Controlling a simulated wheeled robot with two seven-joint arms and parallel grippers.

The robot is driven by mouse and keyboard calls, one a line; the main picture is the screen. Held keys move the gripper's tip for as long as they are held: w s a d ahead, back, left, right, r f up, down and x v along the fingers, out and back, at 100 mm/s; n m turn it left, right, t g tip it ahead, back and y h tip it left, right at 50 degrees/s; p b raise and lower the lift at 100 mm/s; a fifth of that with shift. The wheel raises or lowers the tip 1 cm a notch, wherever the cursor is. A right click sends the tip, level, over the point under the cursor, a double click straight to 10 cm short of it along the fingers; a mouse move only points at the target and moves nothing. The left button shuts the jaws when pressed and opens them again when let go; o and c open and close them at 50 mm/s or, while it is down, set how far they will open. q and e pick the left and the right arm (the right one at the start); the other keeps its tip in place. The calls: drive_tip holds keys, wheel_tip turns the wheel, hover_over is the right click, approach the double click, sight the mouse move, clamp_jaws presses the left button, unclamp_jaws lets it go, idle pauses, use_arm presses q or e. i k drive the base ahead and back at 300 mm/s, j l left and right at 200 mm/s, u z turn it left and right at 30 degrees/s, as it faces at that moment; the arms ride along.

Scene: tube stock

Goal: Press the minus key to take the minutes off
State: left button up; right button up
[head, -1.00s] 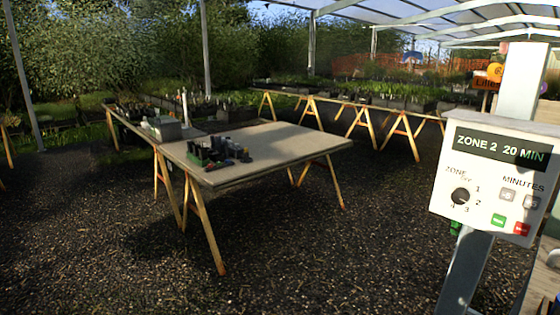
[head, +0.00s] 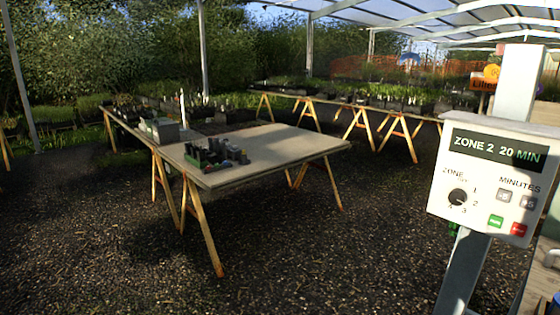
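A white control box (head: 480,213) is fixed to a pale post at the right of the head view. Its dark display (head: 499,150) reads "ZONE 2 20 MIN". Under the word MINUTES are two small grey keys, the left one (head: 503,194) and the right one (head: 528,202). Their marks are too small to read surely. A black zone knob (head: 458,197) sits at the left of the panel. A green key (head: 495,221) and a red key (head: 518,229) are below the grey ones. Neither of my grippers shows.
A wooden trestle table (head: 290,150) with small dark pots and a grey box stands left of the control box. Longer benches (head: 345,103) with plants stand behind. The gravel floor (head: 330,260) before the control box is clear.

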sight(503, 195)
drive_tip(key=z, duration=1.3)
